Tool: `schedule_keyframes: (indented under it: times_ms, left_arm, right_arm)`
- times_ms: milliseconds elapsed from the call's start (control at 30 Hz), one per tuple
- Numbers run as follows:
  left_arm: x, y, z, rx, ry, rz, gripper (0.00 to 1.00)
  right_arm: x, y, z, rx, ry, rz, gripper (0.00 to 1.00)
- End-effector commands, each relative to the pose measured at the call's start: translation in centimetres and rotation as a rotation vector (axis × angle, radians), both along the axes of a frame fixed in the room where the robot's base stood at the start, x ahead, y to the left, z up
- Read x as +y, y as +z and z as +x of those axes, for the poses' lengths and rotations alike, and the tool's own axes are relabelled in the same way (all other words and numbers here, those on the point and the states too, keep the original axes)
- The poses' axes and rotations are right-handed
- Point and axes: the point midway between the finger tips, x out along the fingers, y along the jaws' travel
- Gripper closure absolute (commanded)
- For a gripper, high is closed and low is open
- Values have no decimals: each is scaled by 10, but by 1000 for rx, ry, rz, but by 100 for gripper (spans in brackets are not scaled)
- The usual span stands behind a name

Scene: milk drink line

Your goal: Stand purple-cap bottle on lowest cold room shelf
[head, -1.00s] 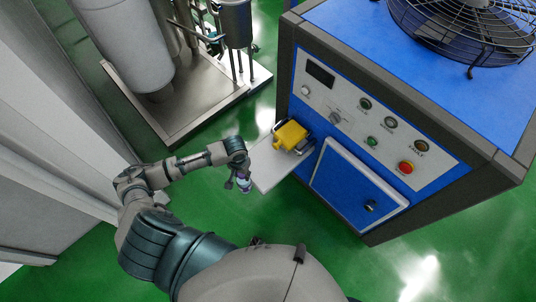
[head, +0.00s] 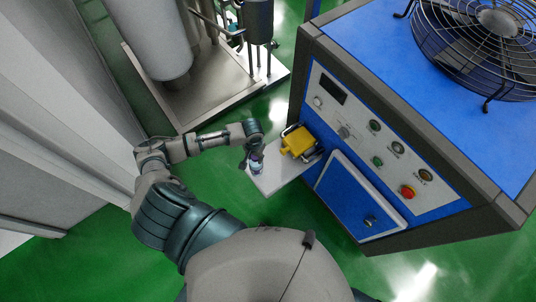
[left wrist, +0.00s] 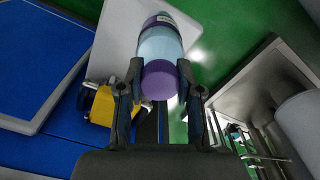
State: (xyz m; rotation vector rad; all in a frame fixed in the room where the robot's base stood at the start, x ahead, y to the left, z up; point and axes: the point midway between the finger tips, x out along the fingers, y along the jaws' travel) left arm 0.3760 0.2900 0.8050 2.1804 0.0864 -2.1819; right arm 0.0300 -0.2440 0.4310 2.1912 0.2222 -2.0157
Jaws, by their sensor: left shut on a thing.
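My left gripper (head: 251,163) is shut on the purple-cap bottle (head: 257,168). In the left wrist view the bottle (left wrist: 160,50) is light blue with a purple cap and a purple far end, and the gripper's two fingers (left wrist: 160,82) are on either side of it near the cap. In the head view the bottle is small and partly hidden by the gripper, over or beside a light grey plate. I cannot tell whether it touches the plate. My right gripper is not in view. No cold room shelf can be made out.
The light grey plate (head: 270,182) juts from a blue machine (head: 425,190) with a control panel. A yellow object (head: 297,141) sits at its inner end. A steel skid with a tank (head: 155,45) stands behind. Pale wall panels (head: 60,110) rise at left. Green floor lies between.

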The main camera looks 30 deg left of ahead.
Motion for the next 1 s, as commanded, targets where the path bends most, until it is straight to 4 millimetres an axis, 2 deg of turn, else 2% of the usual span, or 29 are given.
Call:
schedule_keyframes:
  times_ms: [100,300,467,700,967,1000]
  left_arm:
    - [-15,-2,25,-3,-1,-3,100]
    - [-28,-4,48,-2,0,0,100]
    - [-30,-10,51,0,-1,2,100]
    - [-29,-40,50,0,-1,2,100]
    - [-29,-41,50,-1,-1,2,100]
    - [-29,-41,50,0,-1,2,55]
  right_arm:
    - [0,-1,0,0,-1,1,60]
    - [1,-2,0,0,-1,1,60]
    - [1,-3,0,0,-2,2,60]
    - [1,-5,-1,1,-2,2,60]
    - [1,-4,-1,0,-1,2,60]
    - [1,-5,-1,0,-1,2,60]
